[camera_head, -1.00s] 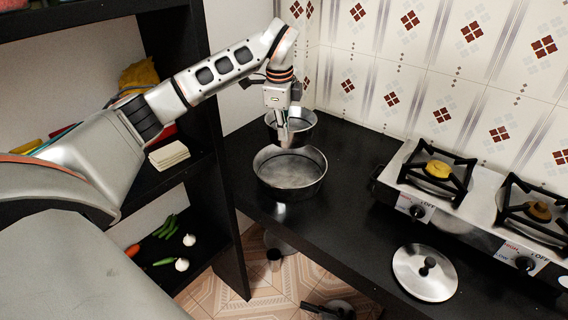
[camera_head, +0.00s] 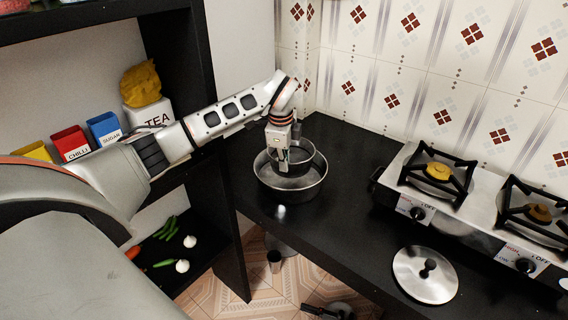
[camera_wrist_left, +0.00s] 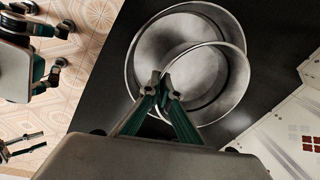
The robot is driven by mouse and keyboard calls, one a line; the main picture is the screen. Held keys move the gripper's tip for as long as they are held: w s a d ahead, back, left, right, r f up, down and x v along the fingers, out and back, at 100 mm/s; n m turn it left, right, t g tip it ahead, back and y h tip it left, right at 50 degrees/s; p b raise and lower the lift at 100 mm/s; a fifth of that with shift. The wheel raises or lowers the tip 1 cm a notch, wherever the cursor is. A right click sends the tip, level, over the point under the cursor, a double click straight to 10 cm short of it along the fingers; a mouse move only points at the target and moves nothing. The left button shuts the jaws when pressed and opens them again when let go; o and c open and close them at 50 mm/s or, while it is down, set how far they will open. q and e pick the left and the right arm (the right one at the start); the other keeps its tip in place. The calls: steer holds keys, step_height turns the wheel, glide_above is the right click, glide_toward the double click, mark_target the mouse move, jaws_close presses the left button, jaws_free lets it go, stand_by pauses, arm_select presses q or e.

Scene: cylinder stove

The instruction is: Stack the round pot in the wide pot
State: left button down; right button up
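The wide pot (camera_head: 288,194) is a shallow metal pan on the black counter. The smaller round pot (camera_head: 312,163) is within the wide pot's outline, towards its back right. Whether it touches the bottom I cannot tell. My left gripper (camera_head: 283,168) reaches down over the pots. In the left wrist view, its fingertips (camera_wrist_left: 163,86) are together on the near-left rim of the round pot (camera_wrist_left: 218,82), which overlaps the wide pot (camera_wrist_left: 150,40) off centre. My right gripper (camera_wrist_left: 24,144) is low over the floor, fingers apart and empty.
A stove (camera_head: 450,205) with two burners stands to the right. A metal lid (camera_head: 425,274) lies on the counter's front. A dark shelf (camera_head: 232,255) with jars and vegetables stands at left. The tiled wall is behind; the counter between pots and stove is clear.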

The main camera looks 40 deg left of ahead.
arm_select(q)
steer(key=shift+f, duration=0.55)
steer(key=c, duration=2.3)
jaws_free()
